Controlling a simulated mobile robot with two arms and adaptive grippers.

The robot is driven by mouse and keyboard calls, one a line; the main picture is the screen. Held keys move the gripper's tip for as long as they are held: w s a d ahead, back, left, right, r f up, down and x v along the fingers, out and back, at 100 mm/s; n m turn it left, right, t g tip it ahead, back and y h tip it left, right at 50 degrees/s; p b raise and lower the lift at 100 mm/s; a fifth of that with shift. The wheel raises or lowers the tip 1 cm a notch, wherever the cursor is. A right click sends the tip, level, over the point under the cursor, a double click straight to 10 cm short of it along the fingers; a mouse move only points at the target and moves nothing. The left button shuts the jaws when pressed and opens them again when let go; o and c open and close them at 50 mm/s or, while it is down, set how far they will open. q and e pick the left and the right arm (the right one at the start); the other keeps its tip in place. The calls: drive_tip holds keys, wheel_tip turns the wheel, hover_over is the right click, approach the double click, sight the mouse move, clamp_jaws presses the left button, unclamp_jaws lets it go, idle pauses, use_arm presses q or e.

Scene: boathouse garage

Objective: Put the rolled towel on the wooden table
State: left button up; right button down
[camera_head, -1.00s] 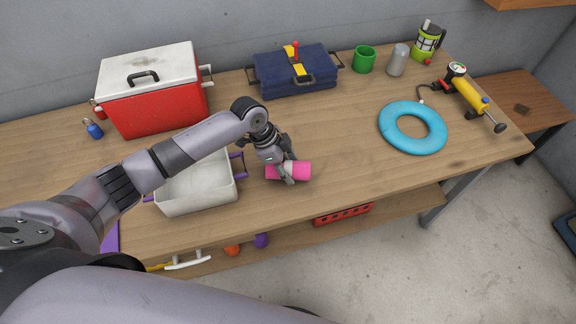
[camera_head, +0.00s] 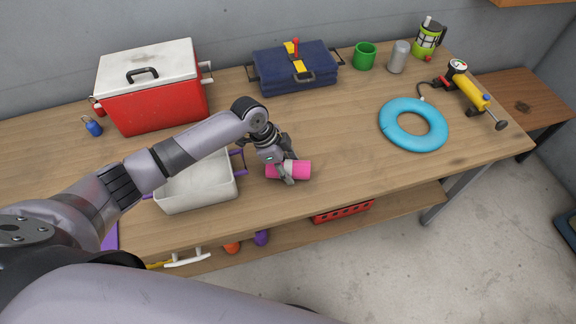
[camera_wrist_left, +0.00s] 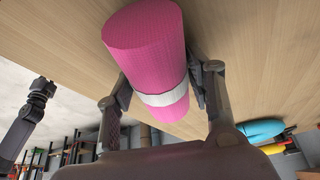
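The rolled towel (camera_head: 301,169) is a pink roll with a pale band, lying near the front edge of the workbench (camera_head: 340,150). In the left wrist view the towel (camera_wrist_left: 146,38) lies between the two fingers. My left gripper (camera_head: 287,176) reaches down over the towel's left part, its fingers against both sides near the band. I cannot tell whether the towel is lifted off the top. A lower brown wooden table (camera_head: 520,104) stands beyond the workbench's right end.
A white bin with purple handles (camera_head: 197,185) stands just left of the towel. The middle is clear.

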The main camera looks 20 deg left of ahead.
use_arm(q)
drive_tip(key=o, duration=0.4)
drive_tip(key=shift+c, duration=0.2)
drive_tip(key=v, duration=1.2)
drive_tip(key=shift+c, duration=0.2)
clamp_jaws()
idle(0.5)
idle(0.7)
drive_tip(key=shift+f, duration=0.1)
idle(0.5)
